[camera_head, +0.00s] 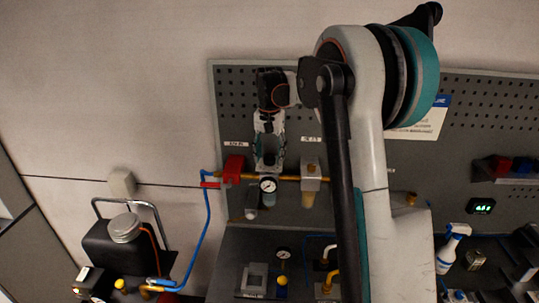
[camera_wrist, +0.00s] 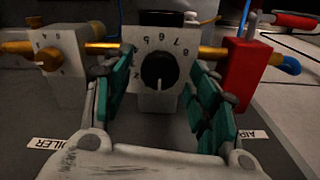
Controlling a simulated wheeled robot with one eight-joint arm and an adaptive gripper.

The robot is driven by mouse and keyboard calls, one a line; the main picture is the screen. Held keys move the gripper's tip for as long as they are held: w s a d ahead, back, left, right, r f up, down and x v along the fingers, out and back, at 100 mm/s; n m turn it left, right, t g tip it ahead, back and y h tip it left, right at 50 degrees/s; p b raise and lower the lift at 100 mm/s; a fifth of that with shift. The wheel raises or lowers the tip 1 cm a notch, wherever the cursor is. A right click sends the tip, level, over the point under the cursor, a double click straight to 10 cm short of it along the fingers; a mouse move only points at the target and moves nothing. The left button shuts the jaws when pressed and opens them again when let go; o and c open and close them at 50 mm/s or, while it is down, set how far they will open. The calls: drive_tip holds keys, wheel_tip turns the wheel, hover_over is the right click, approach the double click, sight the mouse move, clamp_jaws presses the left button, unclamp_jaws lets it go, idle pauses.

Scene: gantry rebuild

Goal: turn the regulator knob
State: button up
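The regulator is a pale block with a black round knob (camera_wrist: 159,71) and a numbered scale around it, in the middle of the wrist view. The knob has a white pointer mark. My gripper (camera_wrist: 161,80) is open, with one green-padded finger on each side of the knob. I cannot tell whether either pad touches it. In the head view my gripper (camera_head: 269,155) points down at the pegboard, just above the regulator's round gauge (camera_head: 268,185). The knob is hidden there by the gripper.
A red block (camera_wrist: 247,72) stands right of the regulator in the wrist view. A pale block with a brass knob (camera_wrist: 48,56) stands left. A brass pipe (camera_wrist: 102,47) joins them. A blue hose (camera_head: 207,225) and a second gauge (camera_head: 283,253) show in the head view.

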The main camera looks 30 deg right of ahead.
sight(268, 159)
wheel_tip(268, 159, up, 12)
idle(0.7)
idle(0.4)
drive_tip(key=s+a+f+n+t+b, duration=0.4)
drive_tip(key=s+a+f+n+b, duration=0.1)
drive_tip(key=s+a+f+b, duration=1.15)
drive_tip(key=s+a+f+n+t+b, duration=0.3)
drive_tip(key=s+f+b, duration=0.4)
drive_tip(key=s+f, duration=0.8)
wheel_tip(268, 159, down, 3)
drive_tip(key=shift+a+f+n+b, duration=0.1)
drive_tip(key=shift+a+n+b, duration=0.05)
drive_tip(key=shift+n+b, duration=0.25)
